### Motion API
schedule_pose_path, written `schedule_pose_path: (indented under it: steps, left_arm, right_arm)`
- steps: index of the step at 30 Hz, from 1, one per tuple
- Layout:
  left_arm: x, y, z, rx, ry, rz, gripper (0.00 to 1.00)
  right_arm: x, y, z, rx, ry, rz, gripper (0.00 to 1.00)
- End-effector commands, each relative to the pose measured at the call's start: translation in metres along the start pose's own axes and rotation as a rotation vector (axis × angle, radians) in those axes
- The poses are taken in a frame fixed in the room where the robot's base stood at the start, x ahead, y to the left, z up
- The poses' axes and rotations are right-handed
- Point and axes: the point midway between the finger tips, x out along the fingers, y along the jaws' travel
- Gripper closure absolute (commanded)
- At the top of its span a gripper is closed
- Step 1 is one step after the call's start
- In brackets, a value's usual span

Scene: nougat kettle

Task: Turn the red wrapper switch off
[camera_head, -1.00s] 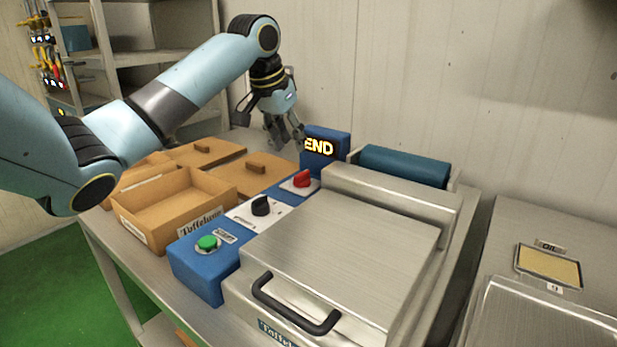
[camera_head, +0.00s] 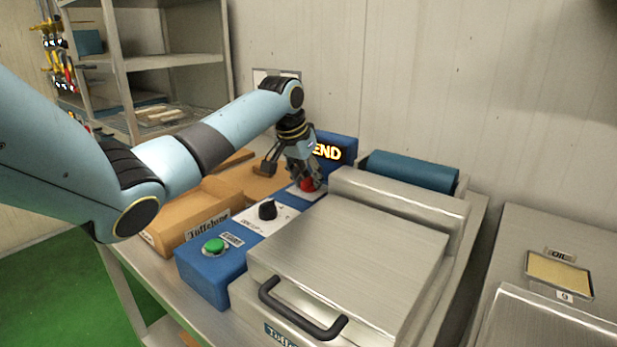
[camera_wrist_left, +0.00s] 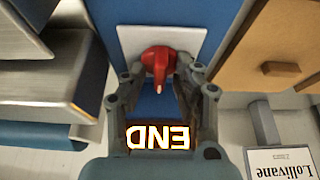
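The red wrapper switch (camera_head: 308,184) is a red knob on a white plate on the blue control panel. It also shows in the left wrist view (camera_wrist_left: 158,62), with its pointer toward the display. My left gripper (camera_head: 309,183) is right over it. In the left wrist view the fingers (camera_wrist_left: 158,75) are spread, one on each side of the knob, and a gap shows on both sides. The lit display (camera_head: 328,152) reads END. My right gripper is not in view.
A black knob (camera_head: 268,209) and a green button (camera_head: 214,245) sit nearer on the same panel. A steel machine lid (camera_head: 345,250) with a black handle stands right of the panel. Cardboard boxes (camera_head: 193,217) lie to its left, partly behind my arm.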

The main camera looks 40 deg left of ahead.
Motion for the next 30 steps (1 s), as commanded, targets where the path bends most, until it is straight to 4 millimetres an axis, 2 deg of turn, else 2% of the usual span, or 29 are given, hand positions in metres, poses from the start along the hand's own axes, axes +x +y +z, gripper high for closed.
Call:
schedule_pose_path:
  steps: [1,6,14,19,23,30]
  left_arm:
    - [0.000,0.000,0.000,0.000,0.000,0.000,0.79]
    - [0.000,0.000,0.000,0.000,0.000,0.000,1.00]
    - [0.000,0.000,0.000,-0.003,-0.001,-0.001,1.00]
    - [-0.002,0.001,0.000,-0.033,-0.001,-0.013,1.00]
    - [-0.004,0.001,-0.001,-0.086,-0.002,-0.034,1.00]
    - [-0.006,0.003,-0.002,-0.258,-0.004,-0.104,1.00]
  right_arm:
    - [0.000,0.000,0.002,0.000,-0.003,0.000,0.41]
    - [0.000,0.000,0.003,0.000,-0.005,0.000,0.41]
    - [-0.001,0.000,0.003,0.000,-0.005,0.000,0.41]
    - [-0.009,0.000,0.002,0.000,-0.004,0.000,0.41]
    - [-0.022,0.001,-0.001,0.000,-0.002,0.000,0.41]
    - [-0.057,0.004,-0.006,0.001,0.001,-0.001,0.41]
